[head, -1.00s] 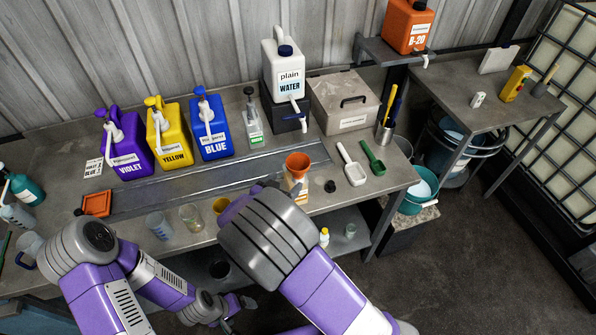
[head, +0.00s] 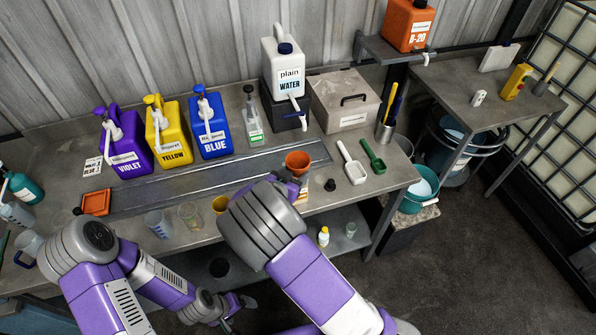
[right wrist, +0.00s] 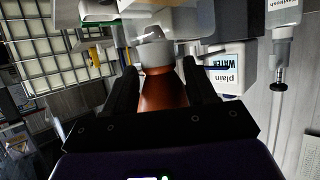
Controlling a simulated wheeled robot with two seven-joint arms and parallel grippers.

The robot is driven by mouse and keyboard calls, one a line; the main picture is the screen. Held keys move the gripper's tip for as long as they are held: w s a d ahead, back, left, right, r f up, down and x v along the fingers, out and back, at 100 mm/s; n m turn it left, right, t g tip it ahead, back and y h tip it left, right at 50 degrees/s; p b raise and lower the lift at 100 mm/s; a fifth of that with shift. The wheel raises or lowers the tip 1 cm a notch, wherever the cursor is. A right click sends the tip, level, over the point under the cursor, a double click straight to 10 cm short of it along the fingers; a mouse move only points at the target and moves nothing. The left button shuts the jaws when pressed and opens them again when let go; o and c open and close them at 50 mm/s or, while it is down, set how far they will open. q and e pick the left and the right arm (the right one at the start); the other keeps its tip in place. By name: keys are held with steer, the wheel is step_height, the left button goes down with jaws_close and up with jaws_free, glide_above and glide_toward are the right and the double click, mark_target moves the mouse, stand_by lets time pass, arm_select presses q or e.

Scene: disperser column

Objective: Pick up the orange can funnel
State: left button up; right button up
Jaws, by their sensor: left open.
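The orange funnel (head: 297,161) stands mouth up near the front right part of the bench, above a container mostly hidden by my right arm. My right gripper is largely hidden behind its own wrist in the head view. My left gripper (head: 232,312) is low in front of the bench, open and away from the funnel.
Violet (head: 128,150), yellow (head: 172,140) and blue (head: 211,130) pump jugs stand along the back. A white scoop (head: 353,168) and green scoop (head: 374,158) lie to the funnel's right.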

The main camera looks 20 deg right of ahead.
mark_target(295, 172)
steer(key=c, duration=0.6)
step_height(295, 172, up, 10)
steer(key=shift+f+p, duration=0.1)
steer(key=shift+p, duration=0.85)
steer(key=shift+c, duration=0.2)
